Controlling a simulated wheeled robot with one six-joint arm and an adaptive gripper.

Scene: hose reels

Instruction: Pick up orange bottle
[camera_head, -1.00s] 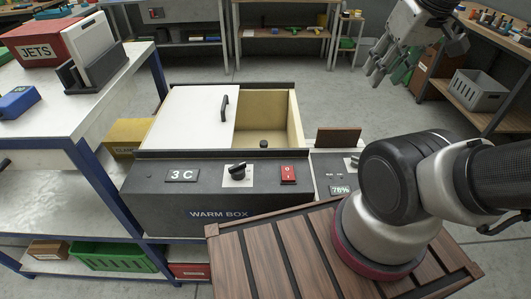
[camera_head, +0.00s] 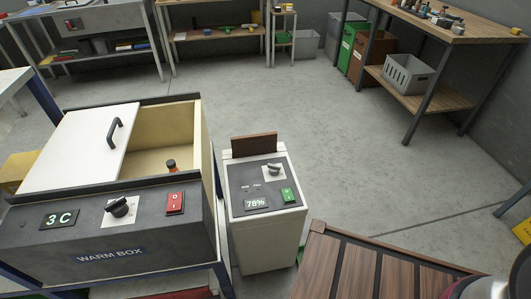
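The warm box (camera_head: 107,245) stands at the left with its white lid (camera_head: 80,150) slid to the left, leaving the right part of the box open. Inside that opening, close to the front wall, the top of a small bottle (camera_head: 171,166) shows a dark cap and a bit of orange. Its lower part is hidden by the front wall.
A white and grey unit (camera_head: 265,225) reading 78% stands just right of the warm box. A slatted wooden surface (camera_head: 350,270) fills the lower right. Open floor (camera_head: 330,120) lies behind; a workbench (camera_head: 440,25) with a grey crate (camera_head: 408,75) stands back right.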

